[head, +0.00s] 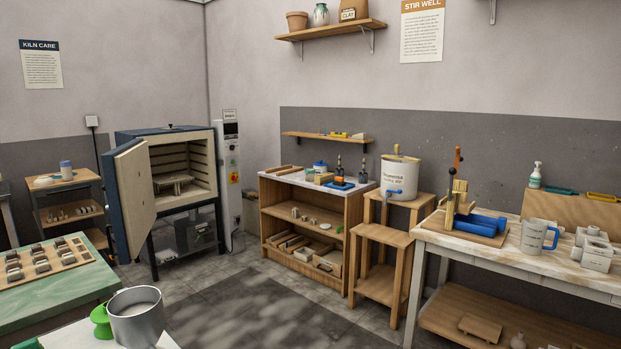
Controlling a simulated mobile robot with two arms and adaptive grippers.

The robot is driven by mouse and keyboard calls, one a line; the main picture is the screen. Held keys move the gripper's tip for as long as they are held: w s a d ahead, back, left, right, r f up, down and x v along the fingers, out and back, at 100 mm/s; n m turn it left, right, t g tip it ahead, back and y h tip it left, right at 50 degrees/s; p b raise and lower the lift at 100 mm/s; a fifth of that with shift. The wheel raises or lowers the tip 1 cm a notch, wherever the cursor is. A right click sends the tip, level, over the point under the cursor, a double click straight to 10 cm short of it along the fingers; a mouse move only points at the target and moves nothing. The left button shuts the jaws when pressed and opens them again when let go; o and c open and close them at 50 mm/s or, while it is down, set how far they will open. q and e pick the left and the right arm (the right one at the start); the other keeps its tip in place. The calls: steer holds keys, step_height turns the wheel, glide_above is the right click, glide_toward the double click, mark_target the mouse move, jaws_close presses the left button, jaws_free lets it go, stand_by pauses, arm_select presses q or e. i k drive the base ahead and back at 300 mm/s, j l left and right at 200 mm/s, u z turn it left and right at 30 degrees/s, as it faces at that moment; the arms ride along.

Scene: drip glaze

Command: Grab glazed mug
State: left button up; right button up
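I cannot pick out a mug that is clearly glazed. A pale grey mug-shaped vessel with a blue handle (534,238) stands upright on the right worktable (450,240); it may be a measuring jug. A grey metal pot (137,318) with pale contents stands on a white surface at the bottom left. A bright green object (101,319) is beside the pot, partly hidden by it. Neither of my grippers is in view.
An open kiln (185,175) has its door swung out at the left. A green-topped table (60,290) holds a board of small pieces. Wooden shelving (305,220) and a stool (380,262) line the back. Grey floor (250,300) lies clear in the middle.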

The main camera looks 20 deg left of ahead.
mark_target(309, 173)
steer(key=i+l+z, duration=0.1)
steer(key=i, duration=0.2)
steer(key=i+l, duration=0.15)
steer(key=i, duration=0.3)
steer(key=i+l+u, duration=0.1)
steer(key=i, duration=0.35)
steer(key=i+l, duration=0.2)
steer(key=i, duration=0.25)
steer(key=i+j+u, duration=0.25)
steer(key=u, duration=0.2)
steer(key=i+u, duration=0.85)
steer(key=i+l+u, duration=0.1)
steer(key=i+u, duration=0.2)
steer(key=u, duration=0.15)
steer(key=i+z, duration=0.15)
steer(key=i, duration=0.3)
steer(key=i+j+z, duration=0.1)
steer(key=i, duration=0.4)
steer(key=i+j+z, duration=0.15)
steer(key=i, duration=0.3)
steer(key=i+j+z, duration=0.1)
steer(key=i+j, duration=0.2)
steer(key=i, duration=0.15)
